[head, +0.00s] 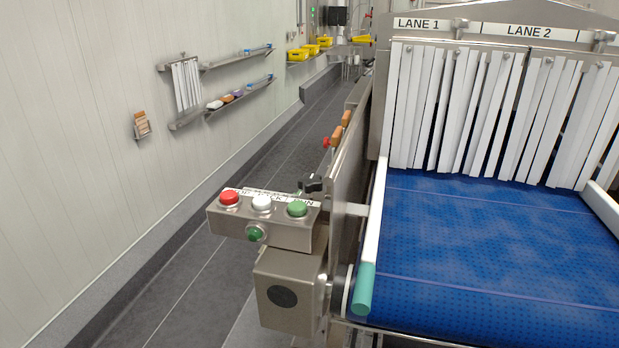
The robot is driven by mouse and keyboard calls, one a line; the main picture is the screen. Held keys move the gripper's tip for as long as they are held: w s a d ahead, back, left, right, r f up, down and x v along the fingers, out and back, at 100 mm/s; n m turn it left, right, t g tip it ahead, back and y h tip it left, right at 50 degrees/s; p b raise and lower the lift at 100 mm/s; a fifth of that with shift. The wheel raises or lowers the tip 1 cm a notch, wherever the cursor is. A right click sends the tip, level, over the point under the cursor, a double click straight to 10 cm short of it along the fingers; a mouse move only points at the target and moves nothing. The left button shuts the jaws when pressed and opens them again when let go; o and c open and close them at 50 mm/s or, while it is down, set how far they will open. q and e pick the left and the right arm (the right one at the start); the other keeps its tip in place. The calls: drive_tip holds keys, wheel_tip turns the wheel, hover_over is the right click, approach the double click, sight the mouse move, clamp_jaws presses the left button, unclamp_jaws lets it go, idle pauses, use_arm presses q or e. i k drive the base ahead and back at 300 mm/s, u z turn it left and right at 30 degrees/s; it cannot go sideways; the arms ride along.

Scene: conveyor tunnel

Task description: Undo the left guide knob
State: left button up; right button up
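A black knob (312,186) sticks out from the outer left side of the conveyor frame, just behind the button box. I take it for the left guide knob; it is small, and I cannot tell how tight it is. The left guide rail (373,220) is white with a green end (363,288) and runs along the left edge of the blue belt. A short metal bracket (351,209) joins the rail to the frame's side. Neither of my grippers is in view.
A steel button box (262,230) with red, white and green buttons stands at the frame's front left. The blue belt (480,250) is empty and runs to white strip curtains (455,110). A clear floor aisle (215,255) lies between conveyor and wall.

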sight(310, 183)
drive_tip(key=k, duration=0.5)
drive_tip(key=u, duration=1.65)
drive_tip(key=i, duration=1.4)
drive_tip(key=z, duration=2.75)
